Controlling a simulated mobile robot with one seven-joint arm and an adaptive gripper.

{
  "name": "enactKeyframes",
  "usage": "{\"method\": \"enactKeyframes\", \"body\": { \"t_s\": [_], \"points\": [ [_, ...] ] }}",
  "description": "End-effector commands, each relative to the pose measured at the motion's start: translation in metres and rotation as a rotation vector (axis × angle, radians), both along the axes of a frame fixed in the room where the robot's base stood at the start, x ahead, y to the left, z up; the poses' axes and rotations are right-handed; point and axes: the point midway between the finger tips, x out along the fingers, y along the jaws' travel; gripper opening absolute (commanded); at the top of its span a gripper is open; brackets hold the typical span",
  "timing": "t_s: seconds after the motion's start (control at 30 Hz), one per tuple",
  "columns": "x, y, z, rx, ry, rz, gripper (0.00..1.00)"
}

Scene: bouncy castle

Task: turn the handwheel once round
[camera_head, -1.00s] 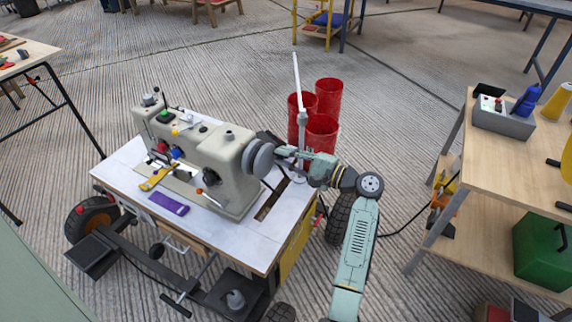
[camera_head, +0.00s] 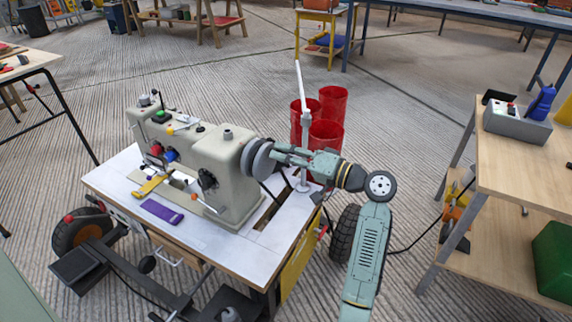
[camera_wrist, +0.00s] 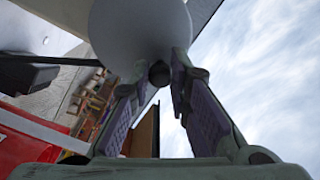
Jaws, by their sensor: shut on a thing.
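The sewing machine (camera_head: 205,150), beige, stands on a white-topped work table (camera_head: 285,232). Its grey round handwheel (camera_head: 259,163) is at the right end of the machine head. In the wrist view the handwheel (camera_wrist: 135,32) is a pale disc with a small dark round knob (camera_wrist: 160,74) near its lower edge. My gripper (camera_head: 276,151) reaches in from the right to the upper right part of the wheel. In the wrist view my gripper's fingers (camera_wrist: 163,70) are either side of the knob and shut on it. The contact is partly hidden in the head view.
A white thread stand (camera_head: 305,130) rises close behind my gripper, with red bins (camera_head: 328,135) beyond it. A purple item (camera_head: 161,212) and a yellow one (camera_head: 149,186) lie on the table. A wooden bench (camera_head: 515,165) stands at the right, with floor between.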

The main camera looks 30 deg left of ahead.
Motion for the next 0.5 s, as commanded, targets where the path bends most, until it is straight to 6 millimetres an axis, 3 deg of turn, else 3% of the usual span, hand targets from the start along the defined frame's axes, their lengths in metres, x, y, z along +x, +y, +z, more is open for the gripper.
{"method": "enactKeyframes", "body": {
  "t_s": [0.5],
  "points": [
    [-0.0114, -0.0008, -0.0005, 0.018, -0.343, 0.0, 0.0]
  ]
}}
